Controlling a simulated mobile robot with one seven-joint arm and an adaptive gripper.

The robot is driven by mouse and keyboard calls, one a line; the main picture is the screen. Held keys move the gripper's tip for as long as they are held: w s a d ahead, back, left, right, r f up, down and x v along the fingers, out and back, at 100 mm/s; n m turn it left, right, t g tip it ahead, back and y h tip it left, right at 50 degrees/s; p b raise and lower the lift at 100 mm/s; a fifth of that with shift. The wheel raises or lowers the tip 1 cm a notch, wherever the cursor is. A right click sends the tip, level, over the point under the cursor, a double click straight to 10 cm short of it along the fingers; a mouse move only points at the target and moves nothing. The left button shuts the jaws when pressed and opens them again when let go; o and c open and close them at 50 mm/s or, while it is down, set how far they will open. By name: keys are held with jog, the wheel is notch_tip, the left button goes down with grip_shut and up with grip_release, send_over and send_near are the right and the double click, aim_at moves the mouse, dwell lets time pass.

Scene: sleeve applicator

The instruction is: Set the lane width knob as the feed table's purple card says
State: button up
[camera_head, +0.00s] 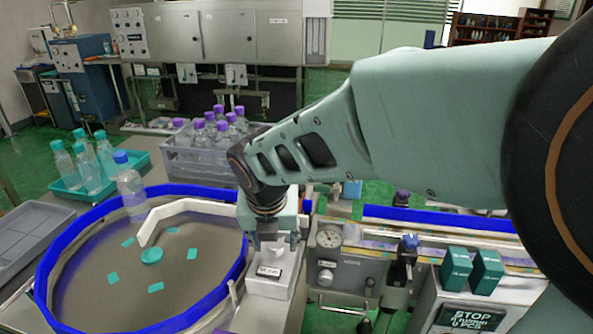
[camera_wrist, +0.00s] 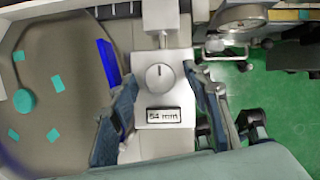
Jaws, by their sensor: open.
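The lane width knob (camera_wrist: 160,77) is a round pale dial with a dark pointer line toward the top of the wrist view. It sits on a white box whose small display (camera_wrist: 163,115) reads about 54 mm. The same box (camera_head: 270,285) shows in the head view beside the round table's right rim. My gripper (camera_wrist: 160,85) is open, pointing down above the box, with one finger on each side of the knob. I cannot tell whether the fingers touch it. In the head view my gripper (camera_head: 268,243) partly covers the knob. I cannot make out a purple card.
A round table (camera_head: 95,290) with a blue rim holds a blue-capped bottle (camera_head: 130,186) and a white angled guide (camera_head: 185,207). A crate (camera_head: 180,158) of purple-capped bottles stands behind. A gauge (camera_head: 329,237) and an upright black handle (camera_head: 402,262) stand to the right.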

jog(key=c, duration=1.1)
jog(key=shift+c, duration=0.2)
jog(key=shift+m, duration=0.3)
